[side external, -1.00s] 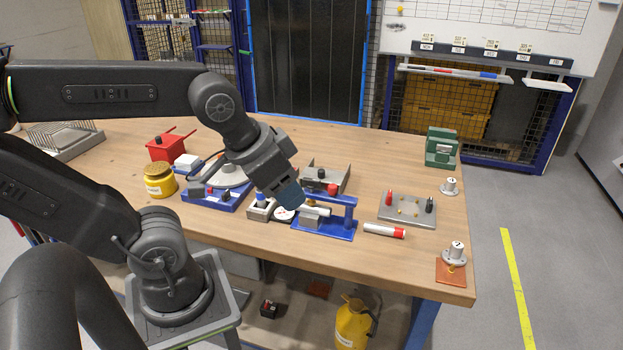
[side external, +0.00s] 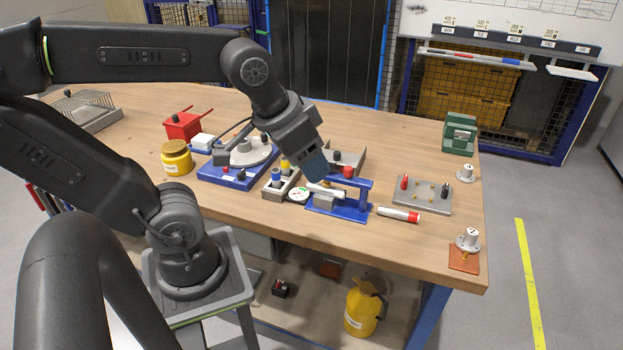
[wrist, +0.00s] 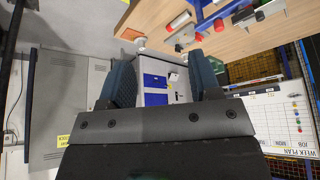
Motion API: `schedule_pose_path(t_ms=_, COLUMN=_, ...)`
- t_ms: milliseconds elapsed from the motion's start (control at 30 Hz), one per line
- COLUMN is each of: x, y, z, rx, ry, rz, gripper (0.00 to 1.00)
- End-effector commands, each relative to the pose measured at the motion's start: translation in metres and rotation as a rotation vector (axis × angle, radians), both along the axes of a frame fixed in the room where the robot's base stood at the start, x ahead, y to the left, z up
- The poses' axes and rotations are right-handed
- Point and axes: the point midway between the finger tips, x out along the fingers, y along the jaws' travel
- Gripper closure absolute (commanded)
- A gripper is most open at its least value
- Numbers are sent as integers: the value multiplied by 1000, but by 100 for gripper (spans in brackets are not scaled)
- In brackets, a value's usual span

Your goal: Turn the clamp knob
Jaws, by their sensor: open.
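A blue clamp frame (side external: 357,206) stands near the front of the bench, with a red knob (side external: 348,171) at its top bar and a pale cylinder (side external: 328,192) lying across it. My gripper (side external: 316,172) is just left of the red knob, angled down above the cylinder's left end; a gap to the knob shows. In the wrist view its dark blue fingers (wrist: 163,80) are wide apart with nothing between them. There, part of the blue frame (wrist: 222,12) and red parts show at the top edge; I cannot tell which red part is the knob.
A white dial gauge (side external: 298,196) and a grey box (side external: 276,188) with coloured posts sit left of the clamp. A white tube with a red end (side external: 399,214) lies to its right, near a grey plate (side external: 422,196). A blue turntable base (side external: 232,172) is further left.

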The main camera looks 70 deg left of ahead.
Motion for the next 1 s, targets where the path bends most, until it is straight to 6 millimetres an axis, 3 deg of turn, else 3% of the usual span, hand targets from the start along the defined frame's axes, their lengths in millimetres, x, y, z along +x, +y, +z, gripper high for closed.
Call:
schedule_pose_path(t_ms=167, x=48, y=41, z=14, rx=-45, ry=139, rz=221, gripper=43)
schedule_pose_path(t_ms=300, x=85, y=87, z=16, rx=-94, ry=256, rz=418, gripper=43)
schedule_pose_path(t_ms=533, x=120, y=152, z=6, rx=-161, ry=390, rz=650, gripper=43)
schedule_pose_path(t_ms=767, x=127, y=172, z=-3, rx=-181, ry=428, rz=714, gripper=43)
schedule_pose_path(t_ms=1000, x=126, y=171, z=-39, rx=-182, ry=432, rz=712, gripper=43)
